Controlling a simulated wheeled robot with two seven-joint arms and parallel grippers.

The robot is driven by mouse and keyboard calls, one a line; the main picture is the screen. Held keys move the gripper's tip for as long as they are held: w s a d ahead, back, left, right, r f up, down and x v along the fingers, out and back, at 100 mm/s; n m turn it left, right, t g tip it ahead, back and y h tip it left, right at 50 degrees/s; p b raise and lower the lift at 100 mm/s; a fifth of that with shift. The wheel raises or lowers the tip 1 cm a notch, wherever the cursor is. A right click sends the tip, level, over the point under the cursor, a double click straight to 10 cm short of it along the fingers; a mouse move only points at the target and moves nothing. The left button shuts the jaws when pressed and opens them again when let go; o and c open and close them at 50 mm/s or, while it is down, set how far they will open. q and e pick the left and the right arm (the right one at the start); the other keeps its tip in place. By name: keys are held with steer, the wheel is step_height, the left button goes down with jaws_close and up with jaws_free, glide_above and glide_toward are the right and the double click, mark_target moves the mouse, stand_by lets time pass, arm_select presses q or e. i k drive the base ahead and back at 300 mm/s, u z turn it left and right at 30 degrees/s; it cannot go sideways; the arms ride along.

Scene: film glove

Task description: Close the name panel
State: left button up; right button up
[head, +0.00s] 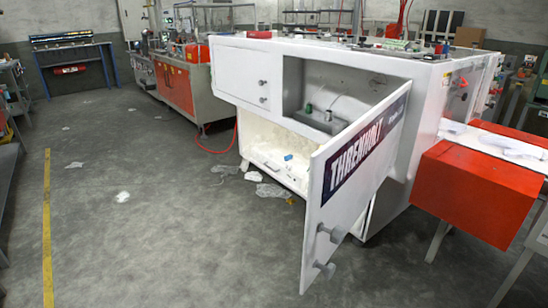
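The name panel (349,205) is a white door with a dark sign reading "THRENHOLT". It stands open, swung out toward me from the front of the large white machine (424,98). Two grey knobs (327,250) stick out near its lower free edge. The compartment (335,90) behind it is exposed, with a few small items inside; part of it is hidden by the panel. Neither of my grippers is in view.
An orange-red box section (480,188) with legs adjoins the machine at the right. Crumpled plastic (271,191) and a red hose lie on the floor by the machine. The grey floor left of the panel is mostly open, with a yellow line (47,230) and small scraps.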

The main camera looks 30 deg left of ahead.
mark_target(346, 173)
steer(key=u, duration=0.3)
steer(key=i, duration=1)
steer(key=u, duration=1.35)
steer(key=k, duration=0.9)
steer(key=z, duration=0.5)
